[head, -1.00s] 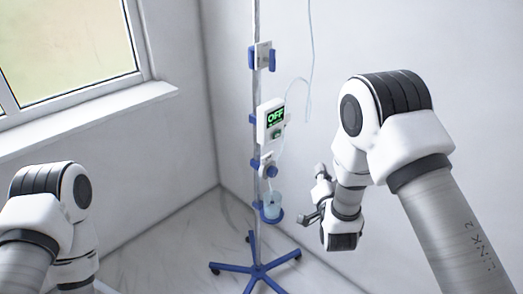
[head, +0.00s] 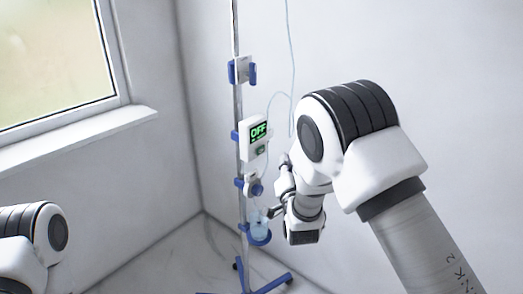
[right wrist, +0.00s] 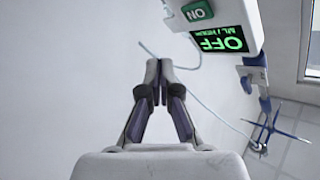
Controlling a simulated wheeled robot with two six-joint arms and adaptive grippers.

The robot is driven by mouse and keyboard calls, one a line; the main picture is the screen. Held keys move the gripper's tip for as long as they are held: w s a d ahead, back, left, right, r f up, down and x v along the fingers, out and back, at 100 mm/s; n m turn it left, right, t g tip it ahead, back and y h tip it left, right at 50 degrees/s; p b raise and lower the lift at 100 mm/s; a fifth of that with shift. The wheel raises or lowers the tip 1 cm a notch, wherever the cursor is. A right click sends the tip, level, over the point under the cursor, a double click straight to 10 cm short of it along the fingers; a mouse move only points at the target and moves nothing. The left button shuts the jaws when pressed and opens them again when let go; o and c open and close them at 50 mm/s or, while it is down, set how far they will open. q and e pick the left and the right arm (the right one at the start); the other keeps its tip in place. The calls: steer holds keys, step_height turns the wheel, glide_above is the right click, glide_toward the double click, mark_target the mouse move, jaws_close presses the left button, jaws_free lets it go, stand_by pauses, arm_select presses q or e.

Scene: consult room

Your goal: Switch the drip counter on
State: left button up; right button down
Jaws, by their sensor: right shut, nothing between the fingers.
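The drip counter (head: 248,146) is a white box clamped on the pole of a drip stand. Its screen reads OFF in green, and a small green button (head: 261,150) sits below the screen. My left gripper is out of view.
The drip stand's pole (head: 236,95) carries blue clamps, a small cup (head: 259,227) and a blue wheeled base (head: 272,284). A thin clear tube (head: 291,60) hangs beside the counter. White walls stand behind, with a window sill (head: 85,140) at the left.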

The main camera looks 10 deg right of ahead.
mark_target(265, 147)
steer(key=shift+w+a, duration=0.8)
steer(key=shift+w, duration=0.15)
steer(key=shift+w+a, duration=0.75)
steer(key=shift+w, duration=0.2)
steer(key=shift+w+a+b, duration=0.25)
steer(key=shift+w+b, duration=0.05)
steer(key=shift+w, duration=0.05)
steer(key=shift+w+a, duration=0.25)
steer(key=shift+w, duration=0.05)
stand_by(0.5)
steer(key=shift+d, duration=0.1)
steer(key=shift+s+d, duration=0.4)
steer(key=shift+s, duration=0.25)
